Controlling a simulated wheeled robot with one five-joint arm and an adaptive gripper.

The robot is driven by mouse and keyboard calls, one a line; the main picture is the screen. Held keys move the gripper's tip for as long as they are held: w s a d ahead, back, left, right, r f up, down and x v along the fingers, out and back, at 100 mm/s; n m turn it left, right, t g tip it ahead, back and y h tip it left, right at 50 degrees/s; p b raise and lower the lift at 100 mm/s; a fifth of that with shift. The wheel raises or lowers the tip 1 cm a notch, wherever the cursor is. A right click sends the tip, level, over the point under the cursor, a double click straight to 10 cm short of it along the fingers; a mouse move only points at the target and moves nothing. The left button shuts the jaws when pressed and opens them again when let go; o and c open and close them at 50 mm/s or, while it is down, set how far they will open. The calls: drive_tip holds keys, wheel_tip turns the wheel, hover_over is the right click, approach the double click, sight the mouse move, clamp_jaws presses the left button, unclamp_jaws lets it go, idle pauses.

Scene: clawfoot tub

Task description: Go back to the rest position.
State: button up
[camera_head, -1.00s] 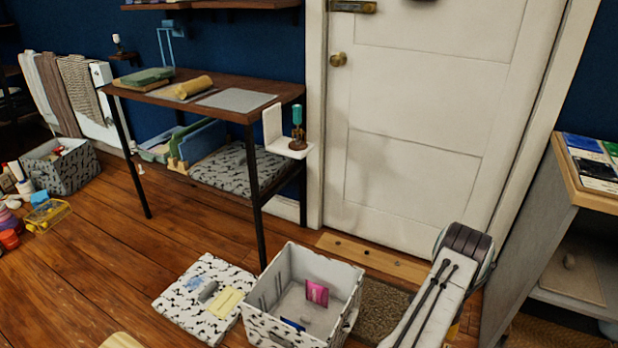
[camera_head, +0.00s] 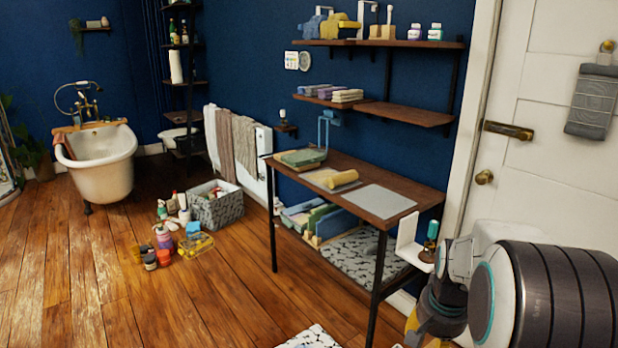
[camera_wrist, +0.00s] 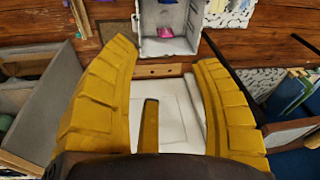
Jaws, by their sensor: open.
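My gripper (camera_wrist: 164,58) is open and empty in the wrist view, its two yellow fingers wide apart. Behind and between the fingers is the lower part of the white door (camera_wrist: 172,110). In the head view my arm is folded close at the lower right, and only a bit of the yellow gripper shows at the bottom edge. The fingertips are hidden there.
The dark wooden table (camera_head: 400,192) with a grey mat stands just left of my arm. The white door (camera_head: 545,130) is behind it. An open box (camera_wrist: 168,18) with a pink item lies on the floor. Floor at the left (camera_head: 70,260) is clear.

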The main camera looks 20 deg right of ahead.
drive_tip(key=s+a+r+n+t+y+p, duration=0.1)
drive_tip(key=s+a+r+n+p, duration=0.9)
drive_tip(key=s+a+r, duration=0.3)
drive_tip(key=a+r, duration=0.3)
drive_tip(key=a, duration=0.2)
drive_tip(key=shift+a+r, duration=0.2)
drive_tip(key=shift+r, duration=0.15)
